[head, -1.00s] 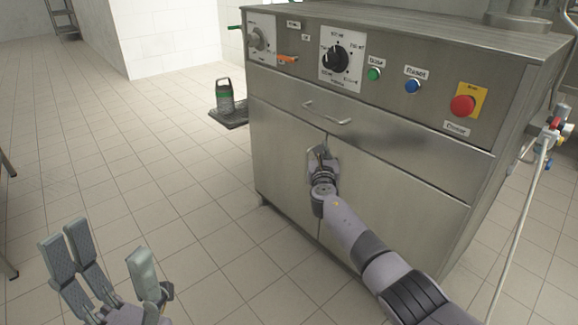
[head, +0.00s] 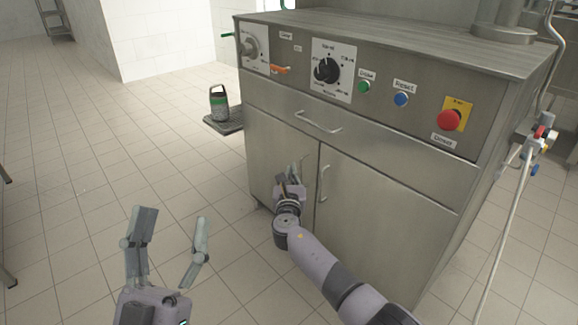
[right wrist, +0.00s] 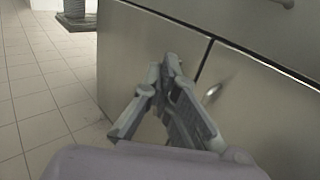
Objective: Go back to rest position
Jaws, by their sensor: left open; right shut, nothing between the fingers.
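My left gripper (head: 167,250) is at the lower left of the head view, above the tiled floor, with its fingers spread and empty. My right gripper (head: 290,180) is in front of the left lower door of the steel cabinet (head: 385,205), just left of that door's handle. In the right wrist view its fingers (right wrist: 165,85) are close together with nothing seen between them. Whether they touch the door cannot be told. The two door handles (head: 323,183) stand near the gap between the doors, and both doors look shut.
The cabinet's upper panel carries a black dial (head: 327,69), a green button (head: 364,87), a blue button (head: 401,99) and a red stop button (head: 449,120). A drawer handle (head: 318,122) sticks out above the doors. The tiled floor (head: 110,150) to the left is open.

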